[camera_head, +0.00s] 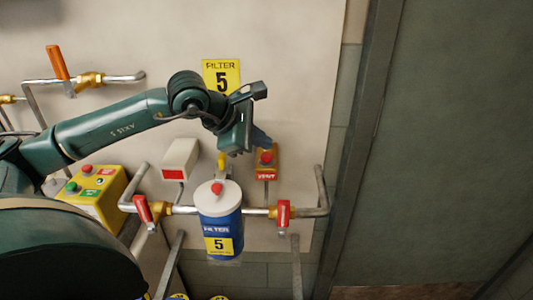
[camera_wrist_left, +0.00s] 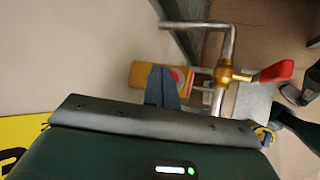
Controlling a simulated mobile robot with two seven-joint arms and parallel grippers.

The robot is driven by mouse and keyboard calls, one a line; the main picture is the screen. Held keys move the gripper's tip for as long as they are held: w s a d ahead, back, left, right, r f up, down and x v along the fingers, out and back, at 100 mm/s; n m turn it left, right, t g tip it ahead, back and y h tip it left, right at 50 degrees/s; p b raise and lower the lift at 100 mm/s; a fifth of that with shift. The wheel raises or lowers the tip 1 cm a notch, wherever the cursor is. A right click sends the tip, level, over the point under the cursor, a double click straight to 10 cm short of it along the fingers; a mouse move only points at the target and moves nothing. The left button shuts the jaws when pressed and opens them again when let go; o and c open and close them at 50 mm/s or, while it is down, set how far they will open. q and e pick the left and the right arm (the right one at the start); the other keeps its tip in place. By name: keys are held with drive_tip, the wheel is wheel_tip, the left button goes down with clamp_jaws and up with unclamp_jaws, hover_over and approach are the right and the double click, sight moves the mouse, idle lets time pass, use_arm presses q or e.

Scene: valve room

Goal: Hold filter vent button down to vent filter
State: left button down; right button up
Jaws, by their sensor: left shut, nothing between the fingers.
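The vent button is a red button (camera_head: 266,157) on a small yellow box (camera_head: 274,170) with a red VENT label, on the wall right of the filter. My left gripper (camera_head: 262,139) is shut and empty, its fingertips just above the button in the head view. In the left wrist view the shut fingers (camera_wrist_left: 162,88) partly cover the yellow box (camera_wrist_left: 144,76) and the red button (camera_wrist_left: 178,77). I cannot tell whether they touch the button. The filter (camera_head: 220,222) is a blue canister with a white top. My right gripper is in neither view.
Red-handled valves (camera_head: 283,213) (camera_head: 143,208) flank the filter on its pipe. A white box (camera_head: 181,160) and a yellow box with buttons (camera_head: 94,192) are to the left. A yellow FILTER 5 sign (camera_head: 221,72) is above. A bent pipe (camera_head: 321,190) stands right of the vent box.

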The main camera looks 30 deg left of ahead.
sight(262, 156)
use_arm(q)
drive_tip(key=shift+r, duration=0.1)
drive_tip(key=shift+r+p, duration=1.65)
drive_tip(key=shift+r, duration=0.8)
drive_tip(key=shift+f, duration=0.1)
